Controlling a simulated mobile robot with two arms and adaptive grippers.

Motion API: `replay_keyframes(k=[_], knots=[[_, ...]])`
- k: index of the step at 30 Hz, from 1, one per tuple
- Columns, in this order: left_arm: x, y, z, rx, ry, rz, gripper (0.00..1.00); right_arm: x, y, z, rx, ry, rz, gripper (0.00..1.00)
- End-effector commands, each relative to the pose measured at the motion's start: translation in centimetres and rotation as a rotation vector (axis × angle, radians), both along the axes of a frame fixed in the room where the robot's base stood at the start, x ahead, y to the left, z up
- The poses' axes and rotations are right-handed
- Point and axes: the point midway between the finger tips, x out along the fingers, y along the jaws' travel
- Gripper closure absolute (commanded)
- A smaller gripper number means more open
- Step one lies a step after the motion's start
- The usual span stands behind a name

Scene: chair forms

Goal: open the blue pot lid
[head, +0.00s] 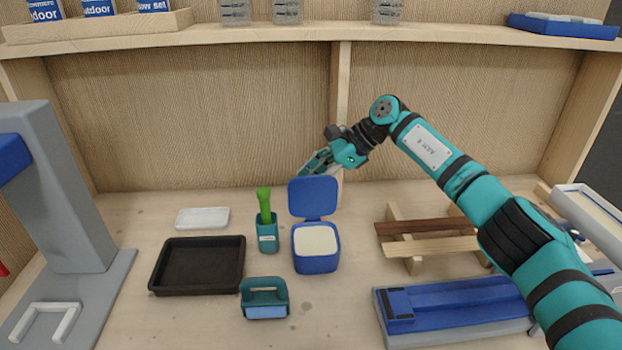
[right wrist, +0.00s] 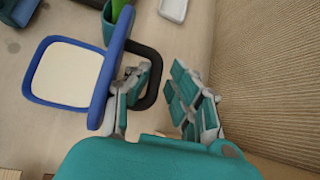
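The blue pot (head: 316,248) stands open on the table, with a cream surface inside its rim. Its blue lid (head: 313,197) is hinged at the back edge and stands upright. In the right wrist view the pot (right wrist: 70,73) is at left and the lid (right wrist: 110,68) shows nearly edge-on, with a black loop handle (right wrist: 156,85) on its back. My right gripper (head: 314,164) is behind and above the lid. In the right wrist view its fingers (right wrist: 160,92) are spread, one appearing within the handle loop and the other outside it. My left gripper is not in view.
A teal cup (head: 267,236) with a green item stands left of the pot. A black tray (head: 198,266), a teal holder (head: 265,300), a wooden rack (head: 430,243) and a blue-grey fixture (head: 455,308) surround it. A shelf (head: 330,36) runs above.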

Motion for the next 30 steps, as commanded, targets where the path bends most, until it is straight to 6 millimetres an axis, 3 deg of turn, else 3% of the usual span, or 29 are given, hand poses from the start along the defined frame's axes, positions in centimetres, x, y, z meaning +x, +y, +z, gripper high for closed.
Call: replay_keyframes(k=[17,30], knots=[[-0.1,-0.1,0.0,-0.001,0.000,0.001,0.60,-0.1,-0.2,0.2,0.000,0.003,0.003,0.79],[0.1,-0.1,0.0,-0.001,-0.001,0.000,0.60,-1.0,-6.0,5.9,0.000,0.000,-0.001,0.79]])
